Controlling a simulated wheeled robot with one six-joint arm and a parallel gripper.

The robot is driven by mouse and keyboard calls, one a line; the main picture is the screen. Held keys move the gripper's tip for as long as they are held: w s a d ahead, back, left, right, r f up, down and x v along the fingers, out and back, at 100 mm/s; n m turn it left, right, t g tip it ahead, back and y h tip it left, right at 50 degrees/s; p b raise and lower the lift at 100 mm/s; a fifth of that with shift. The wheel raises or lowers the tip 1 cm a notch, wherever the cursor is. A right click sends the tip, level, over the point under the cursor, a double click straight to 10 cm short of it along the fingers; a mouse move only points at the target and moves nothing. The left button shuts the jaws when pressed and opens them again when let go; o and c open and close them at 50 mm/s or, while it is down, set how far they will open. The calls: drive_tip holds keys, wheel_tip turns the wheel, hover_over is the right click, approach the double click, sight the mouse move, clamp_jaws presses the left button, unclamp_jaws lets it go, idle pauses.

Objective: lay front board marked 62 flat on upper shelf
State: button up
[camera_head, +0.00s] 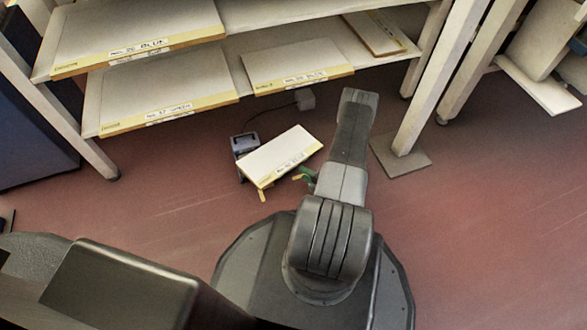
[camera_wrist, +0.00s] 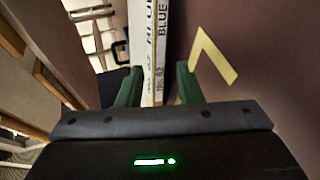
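The front board marked 62 (camera_head: 280,157) is pale with a yellowish labelled edge. It lies tilted in the picture, low in front of the shelves; what supports it is hidden. In the wrist view the board (camera_wrist: 147,45) shows edge-on, with "62" and "BLUE" lettering, running between my green fingers. My gripper (camera_wrist: 160,85) is at the board's edge. The left finger overlaps the board's side, and a gap shows between the board and the right finger, so it looks open. In the head view my gripper (camera_head: 304,175) is mostly hidden by my arm. The upper shelf (camera_head: 235,15) spans the top.
Labelled boards lie on the upper shelf (camera_head: 140,35) and on the lower shelf (camera_head: 165,90), (camera_head: 295,68). A narrow board (camera_head: 375,35) lies further right. A rack post (camera_head: 435,85) stands on a floor plate (camera_head: 400,155). A small blue-grey device (camera_head: 244,143) is beside the board.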

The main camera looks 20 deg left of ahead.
sight(294, 167)
drive_tip(key=shift+b+x, duration=0.4)
drive_tip(key=shift+x, duration=2.7)
drive_tip(key=shift+c, duration=0.4)
clamp_jaws()
wheel_tip(294, 167, up, 3)
drive_tip(key=shift+r+p, duration=0.1)
drive_tip(key=shift+p, duration=1)
